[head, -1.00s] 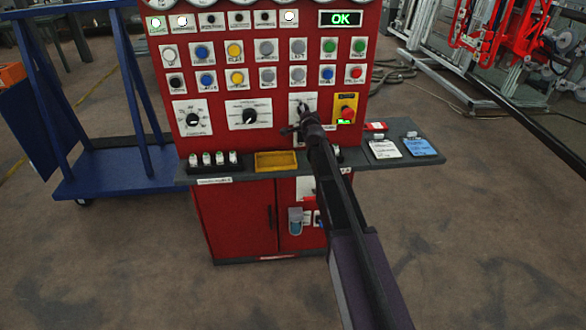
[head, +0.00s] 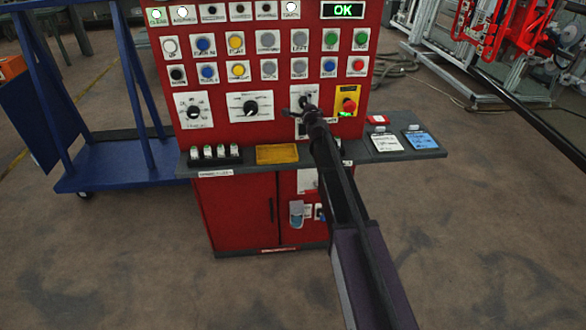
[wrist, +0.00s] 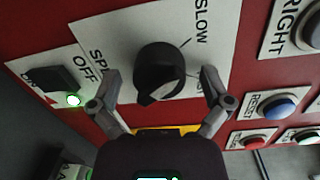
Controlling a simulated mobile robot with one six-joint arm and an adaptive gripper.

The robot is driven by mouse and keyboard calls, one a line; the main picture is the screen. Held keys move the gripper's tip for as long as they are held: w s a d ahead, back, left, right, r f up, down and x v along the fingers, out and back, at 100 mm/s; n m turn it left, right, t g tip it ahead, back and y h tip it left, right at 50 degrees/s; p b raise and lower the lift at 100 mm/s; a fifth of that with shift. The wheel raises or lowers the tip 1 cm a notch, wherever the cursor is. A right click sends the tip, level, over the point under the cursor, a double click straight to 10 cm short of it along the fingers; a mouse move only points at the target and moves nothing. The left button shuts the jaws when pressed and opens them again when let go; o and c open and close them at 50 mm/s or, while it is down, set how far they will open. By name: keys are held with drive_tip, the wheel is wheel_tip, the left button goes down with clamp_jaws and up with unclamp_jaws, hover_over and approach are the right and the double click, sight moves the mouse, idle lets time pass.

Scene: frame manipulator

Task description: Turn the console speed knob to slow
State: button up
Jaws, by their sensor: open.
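The speed knob (wrist: 160,70) is a round black knob on a white plate (wrist: 120,50) on the red console. In the wrist view, SLOW reads at the plate's upper right. Another label is mostly hidden behind the right finger. The knob's pale pointer edge faces the lower side of the picture, away from SLOW. My gripper (wrist: 161,94) is open, with one finger on each side of the knob and visible gaps between. In the head view, my gripper (head: 303,108) is in front of this plate and partly hides it.
A red stop button on a yellow plate (head: 340,95) is just right of my gripper. Another selector (head: 251,108) is to the left. A grey shelf (head: 225,166) with a yellow tray (head: 277,154) juts out below. A blue cart (head: 118,174) stands left.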

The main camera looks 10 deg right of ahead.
drive_tip(key=m, duration=0.7)
drive_tip(key=shift+b, duration=0.35)
drive_tip(key=s, duration=1.4)
drive_tip(key=s+a+n+g+y+p, duration=0.4)
drive_tip(key=s+a+n+y, duration=0.25)
drive_tip(key=n, duration=0.55)
drive_tip(key=s+a+f+n+g+h+p, duration=0.1)
drive_tip(key=s+f+n+g+p, duration=0.2)
drive_tip(key=s+f+n+g, duration=0.2)
drive_tip(key=shift+s+a+n+g+p, duration=0.35)
drive_tip(key=shift+s+n+g, duration=0.45)
drive_tip(key=shift+s+n, duration=1.1)
drive_tip(key=shift+s+f, duration=0.1)
drive_tip(key=shift+s, duration=0.15)
drive_tip(key=s+d+f+n+g+h+p, duration=0.1)
drive_tip(key=s+d+n+g+h, duration=0.1)
drive_tip(key=s, duration=0.5)
drive_tip(key=s+d+f+n+g+h+p, duration=0.1)
drive_tip(key=s+d+f+n+g+h, duration=0.1)
drive_tip(key=s, duration=0.6)
drive_tip(key=d+n+g+h, duration=0.1)
drive_tip(key=d+g+h, duration=0.1)
drive_tip(key=d+g, duration=0.1)
drive_tip(key=shift+s+d+p, duration=0.2)
drive_tip(key=shift+d+p, duration=0.2)
drive_tip(key=shift+d, duration=0.2)
